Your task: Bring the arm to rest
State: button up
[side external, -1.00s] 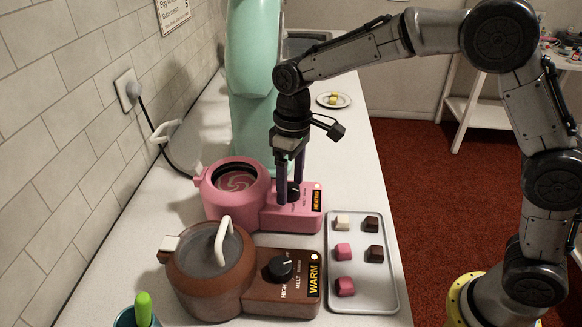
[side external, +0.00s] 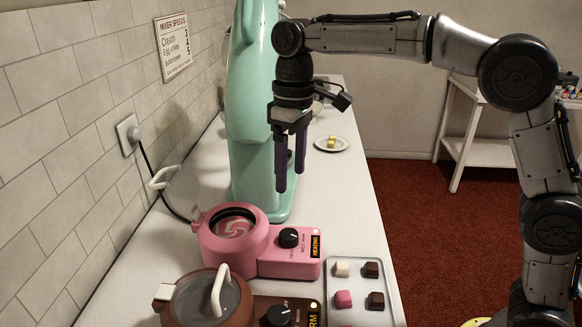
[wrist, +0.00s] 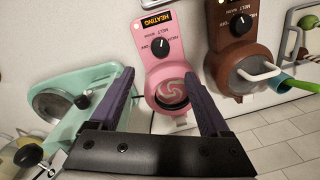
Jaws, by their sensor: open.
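My gripper (side external: 289,188) is open and empty, its two purple fingers pointing down. In the side external view it hangs in the air above and behind the pink melting pot (side external: 210,248), in front of the mint-green mixer (side external: 250,165). In the wrist view my gripper (wrist: 165,105) has its fingers spread apart, with the pink pot (wrist: 150,63) showing between and beyond them. The pink pot's label reads HEATING, and its black knob (side external: 289,238) is uncovered. Nothing touches my fingers.
A brown melting pot (side external: 180,308) stands in front of the pink one. A grey tray (side external: 382,322) of pink, white and dark pieces lies to the right. A plate (side external: 343,145) with yellow pieces is at the back. A tiled wall (side external: 60,110) borders the left.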

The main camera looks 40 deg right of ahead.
jog(key=s+d+r+m+t, duration=0.1)
jog(key=s+d+r+t, duration=0.1)
jog(key=s+d+r, duration=0.3)
jog(key=s+d+r+m+t, duration=0.1)
jog(key=s+d+r, duration=0.25)
jog(key=s, duration=0.35)
jog(key=s+d+f+m+t, duration=0.1)
jog(key=s+d+f, duration=0.1)
jog(key=s+f, duration=0.4)
jog(key=s+d+f+m+t, duration=0.1)
jog(key=s+d+f+t, duration=0.1)
jog(key=s+f, duration=0.5)
jog(key=shift+s+d+m+h, duration=0.3)
jog(key=shift+s+d+h, duration=0.1)
jog(key=shift+s, duration=0.1)
